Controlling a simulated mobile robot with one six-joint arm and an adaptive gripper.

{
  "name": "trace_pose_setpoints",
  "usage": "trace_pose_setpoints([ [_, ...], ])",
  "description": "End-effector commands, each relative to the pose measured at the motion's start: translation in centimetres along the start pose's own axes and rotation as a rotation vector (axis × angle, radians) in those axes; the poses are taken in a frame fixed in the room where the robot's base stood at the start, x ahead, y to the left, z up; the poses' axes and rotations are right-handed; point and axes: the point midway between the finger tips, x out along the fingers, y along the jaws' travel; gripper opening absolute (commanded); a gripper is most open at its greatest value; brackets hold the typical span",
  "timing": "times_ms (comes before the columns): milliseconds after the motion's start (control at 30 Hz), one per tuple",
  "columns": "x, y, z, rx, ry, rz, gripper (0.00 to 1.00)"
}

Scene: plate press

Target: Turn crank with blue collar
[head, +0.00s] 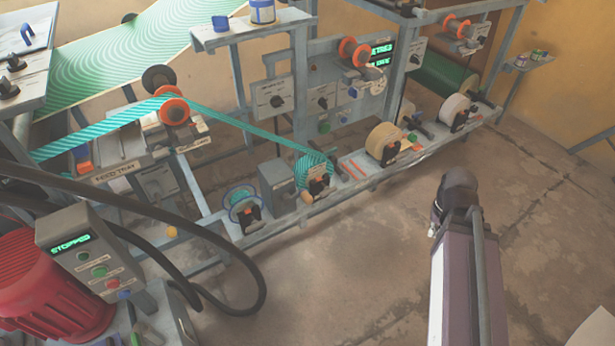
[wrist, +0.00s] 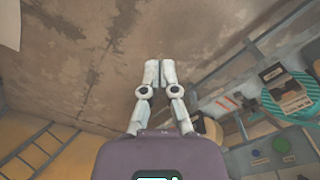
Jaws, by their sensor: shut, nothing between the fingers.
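My gripper (wrist: 160,72) shows in the wrist view with its two pale fingertips together and nothing between them. It stands over bare floor, apart from the machine, whose parts lie to its right in that view. In the head view my arm reaches up from the bottom right over the floor, and the fingers cannot be made out. I cannot pick out for sure a crank with a blue collar in either view. Small blue parts show in the head view, such as a blue piece (head: 82,154) by the left frame and a blue knob (head: 353,92) on a back panel.
A long low rail carries a teal striped roll (head: 314,170), a tan roll (head: 382,143) and a white roll (head: 454,110). The teal roll also shows in the wrist view (wrist: 300,82). A red motor (head: 45,290) and a control box (head: 92,262) reading STOPPED stand at lower left. The floor (head: 350,270) is clear.

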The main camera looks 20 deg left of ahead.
Motion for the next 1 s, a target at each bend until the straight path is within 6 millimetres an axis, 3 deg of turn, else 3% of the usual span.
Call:
trace_pose_setpoints([
  [167,0.5,-2.1,-1.6,0.038,0.005,0.039,0.0],
  [367,1.0,-6.0,-3.7,0.11,0.026,0.105,0.0],
  [1000,2.0,-21.9,-8.0,0.359,0.217,0.268,0.0],
])
